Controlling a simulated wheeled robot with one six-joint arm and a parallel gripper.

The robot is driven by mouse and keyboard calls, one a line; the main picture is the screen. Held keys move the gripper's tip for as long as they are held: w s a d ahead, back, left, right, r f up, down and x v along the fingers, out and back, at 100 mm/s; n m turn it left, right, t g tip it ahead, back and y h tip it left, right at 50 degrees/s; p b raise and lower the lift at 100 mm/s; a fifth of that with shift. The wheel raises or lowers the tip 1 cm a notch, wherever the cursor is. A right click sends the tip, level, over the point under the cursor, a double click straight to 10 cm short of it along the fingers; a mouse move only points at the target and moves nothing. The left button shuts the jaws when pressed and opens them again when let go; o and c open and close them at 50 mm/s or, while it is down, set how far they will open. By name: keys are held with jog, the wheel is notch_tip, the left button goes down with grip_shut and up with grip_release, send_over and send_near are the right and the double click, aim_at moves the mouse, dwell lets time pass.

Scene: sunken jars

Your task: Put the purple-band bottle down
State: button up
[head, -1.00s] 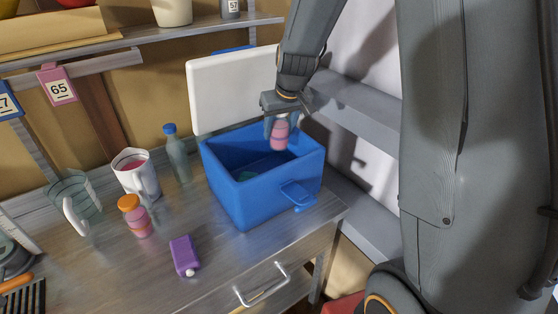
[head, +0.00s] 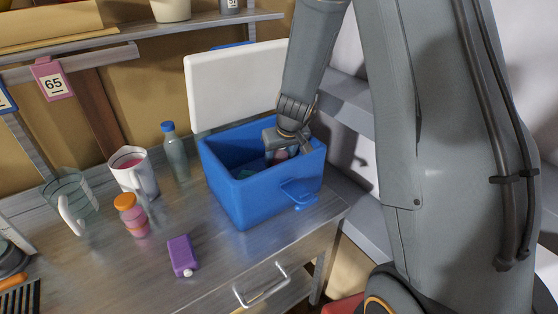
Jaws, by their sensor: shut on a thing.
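My gripper (head: 283,152) is inside the right part of the open blue cooler box (head: 243,205), just below the level of its rim. It is shut on a small pinkish bottle (head: 279,156). Most of the bottle is hidden by the fingers and the box, and its band colour cannot be read clearly. I cannot tell whether the bottle touches the box floor. A dark greenish thing (head: 246,173) lies inside the box at the left.
A clear bottle with a blue cap (head: 176,158), a white mug (head: 136,178), an orange-lidded jar (head: 133,217), a glass jug (head: 72,203) and a purple flask (head: 182,256) stand or lie left of the box. The white lid (head: 237,82) stands open behind. Bare worktop lies in front.

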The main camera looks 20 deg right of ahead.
dwell(0.4)
jog(key=o, duration=1.3)
jog(key=shift+r, duration=0.2)
jog(key=v, duration=1.1)
jog(key=shift+s+r+p, duration=0.25)
jog(key=shift+r+p, duration=0.1)
jog(key=shift+p, duration=0.05)
